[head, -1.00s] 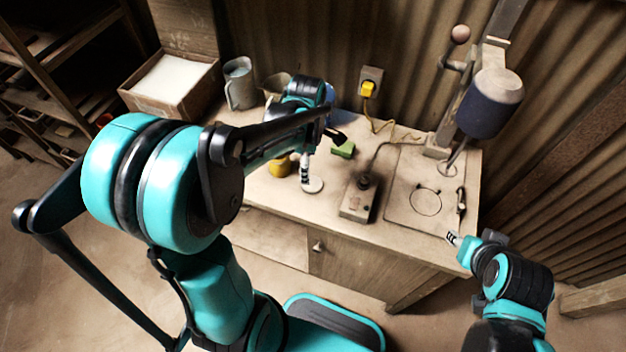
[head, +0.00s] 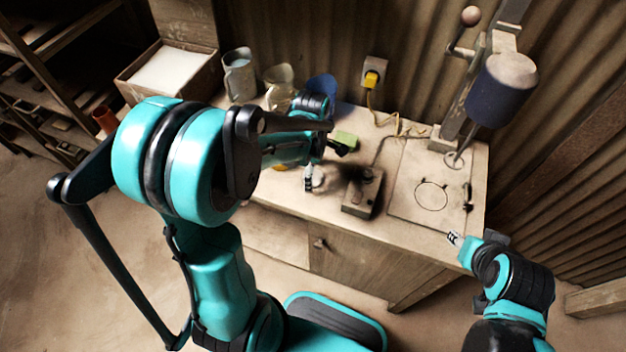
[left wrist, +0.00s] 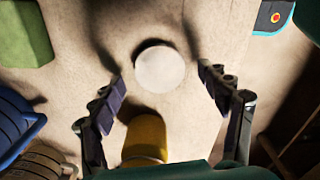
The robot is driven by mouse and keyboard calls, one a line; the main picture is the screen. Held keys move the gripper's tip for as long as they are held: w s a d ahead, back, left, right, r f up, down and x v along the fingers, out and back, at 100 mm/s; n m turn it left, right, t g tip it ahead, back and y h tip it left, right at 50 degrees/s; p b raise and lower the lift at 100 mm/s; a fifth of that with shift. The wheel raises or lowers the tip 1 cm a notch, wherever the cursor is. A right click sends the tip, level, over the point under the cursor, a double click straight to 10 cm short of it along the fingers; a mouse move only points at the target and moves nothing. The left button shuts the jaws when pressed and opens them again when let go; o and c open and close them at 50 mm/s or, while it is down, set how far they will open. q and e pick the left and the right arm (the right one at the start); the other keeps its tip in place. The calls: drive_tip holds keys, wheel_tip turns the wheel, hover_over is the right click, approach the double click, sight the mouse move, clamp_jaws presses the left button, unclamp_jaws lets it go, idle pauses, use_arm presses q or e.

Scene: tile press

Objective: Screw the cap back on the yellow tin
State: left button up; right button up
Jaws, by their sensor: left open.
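A pale round disc, which looks like the cap (left wrist: 160,68), lies on the bench in the left wrist view. It is small in the head view (head: 318,181). The yellow tin (left wrist: 145,137) stands close to it, between the finger bases and partly cut off by my gripper's body. In the head view my left arm hides most of the tin. My left gripper (left wrist: 164,90) is open and empty above the bench, its fingers spread on either side of the cap and tin. My right gripper (head: 454,239) is by the bench's front right edge; its jaws are too small to read.
A green block (head: 346,139) and a grey control box (head: 358,196) with a cable are near the left gripper. A jug (head: 239,76) and an open carton (head: 170,72) are behind. A press with a dark cylinder (head: 497,92) stands over a plate at right.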

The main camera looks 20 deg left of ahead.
use_arm(q)
drive_tip(key=shift+f, duration=0.4)
drive_tip(key=shift+r, duration=0.1)
drive_tip(key=c, duration=0.8)
drive_tip(key=shift+o, duration=0.2)
drive_tip(key=shift+r, duration=0.4)
wheel_tip(320, 180, up, 4)
drive_tip(key=p, duration=0.2)
drive_tip(key=shift+d+p, duration=0.15)
drive_tip(key=shift+p, duration=0.15)
drive_tip(key=d+r+p, duration=0.1)
drive_tip(key=d+r, duration=0.1)
drive_tip(key=d, duration=0.1)
drive_tip(key=d+r+p, duration=0.1)
drive_tip(key=d+r, duration=0.1)
drive_tip(key=d, duration=0.2)
drive_tip(key=w+d+r+p, duration=0.1)
drive_tip(key=d+r, duration=0.1)
drive_tip(key=d, duration=0.2)
drive_tip(key=shift+d+r, duration=0.1)
drive_tip(key=shift+d, duration=0.05)
